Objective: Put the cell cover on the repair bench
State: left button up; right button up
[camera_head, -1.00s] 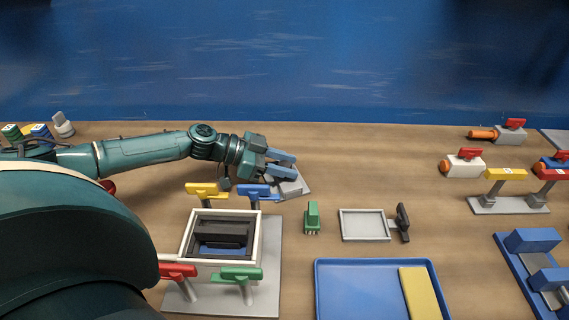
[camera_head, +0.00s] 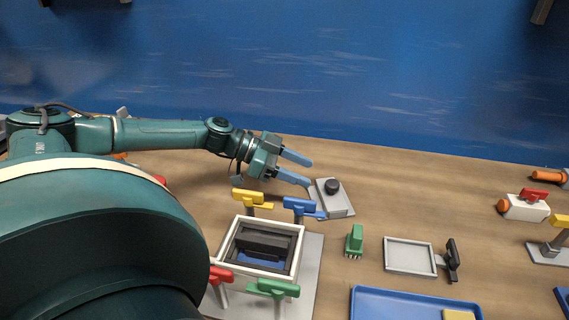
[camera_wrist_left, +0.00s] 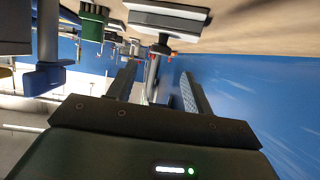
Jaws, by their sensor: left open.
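I cannot tell for certain which thing is the cell cover or the repair bench. A white-rimmed box (camera_head: 226,243) on a grey base plate (camera_head: 312,262) holds a black part with a raised bar (camera_head: 264,243). Yellow, blue, red and green clamps stand around it. A light grey framed plate with a black handle (camera_head: 452,260) lies further right. My left gripper (camera_head: 309,174) is open and empty behind the box, its fingers just left of a grey block with a black knob (camera_head: 333,187). Its spread fingers also show in the left wrist view (camera_wrist_left: 158,88). My right gripper is not seen.
A green pinned piece (camera_head: 355,240) stands between the box and the framed plate. A blue tray (camera_head: 400,303) with a yellow slab lies in front. White and orange parts (camera_head: 525,207) stand at the right. The table behind the framed plate is clear.

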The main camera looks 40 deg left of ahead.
pick_arm(q)
jog(key=p+v, duration=0.4)
jog(key=shift+p, duration=0.4)
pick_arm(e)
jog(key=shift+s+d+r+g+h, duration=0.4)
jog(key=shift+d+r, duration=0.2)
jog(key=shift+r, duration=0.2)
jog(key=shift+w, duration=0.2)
